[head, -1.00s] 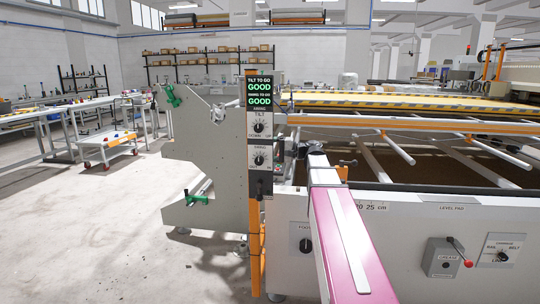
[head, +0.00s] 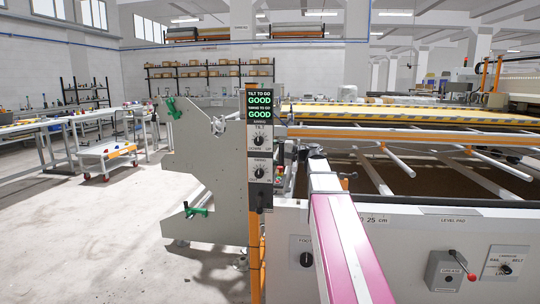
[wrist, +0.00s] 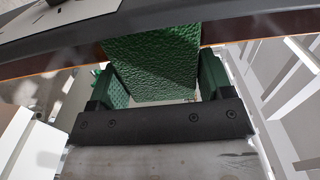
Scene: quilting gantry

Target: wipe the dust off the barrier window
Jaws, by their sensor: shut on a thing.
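My gripper shows in the wrist view (wrist: 158,95) as a dark bar with a green finger at each side. It is shut on a green block with a pebbled surface (wrist: 155,58); the block's far end runs up against or in front of a dark rail, and I cannot tell whether they touch. In the head view my pink and white arm reaches forward to the machine's left end, and the gripper is mostly hidden behind its dark wrist. I cannot pick out the barrier window or any dust in either view.
A control post (head: 260,140) with two dials shows GOOD twice, left of my arm. A grey end plate (head: 212,165) stands beside it. The long machine front (head: 400,235) has a red-knobbed lever box (head: 445,272). A trolley (head: 107,155) stands left; the floor between is clear.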

